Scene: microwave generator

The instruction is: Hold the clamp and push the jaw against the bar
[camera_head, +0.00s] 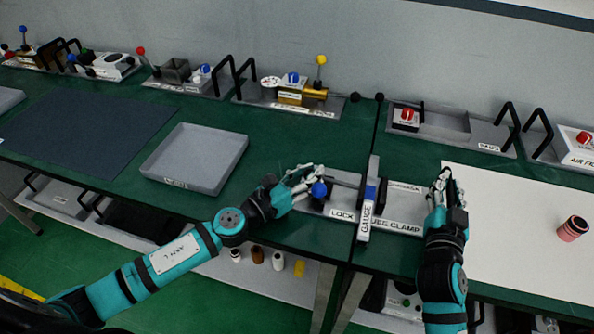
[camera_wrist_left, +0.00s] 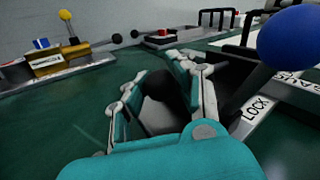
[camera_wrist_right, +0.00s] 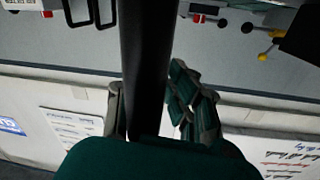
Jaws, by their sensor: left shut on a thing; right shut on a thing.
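The tube clamp (camera_head: 395,224) lies across the front of the green bench, with a white label strip along its front. A grey bar marked GAUGE (camera_head: 366,222) with a blue band crosses it. The LOCK label and a blue ball knob (camera_head: 319,189) are at its left end; the knob (camera_wrist_left: 288,37) also shows beside the left fingers. My left gripper (camera_head: 303,175) is shut on a dark part, partly hidden by its fingers, at the clamp's left end. My right gripper (camera_head: 445,188) is shut on a black handle (camera_wrist_right: 148,70) at the right end. The jaw's contact with the bar cannot be made out.
An empty grey tray (camera_head: 195,158) sits to the left. A white sheet (camera_head: 510,235) with a red cylinder (camera_head: 573,228) lies to the right. Fixtures with black handles (camera_head: 290,95) line the back. Open green bench lies behind the clamp.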

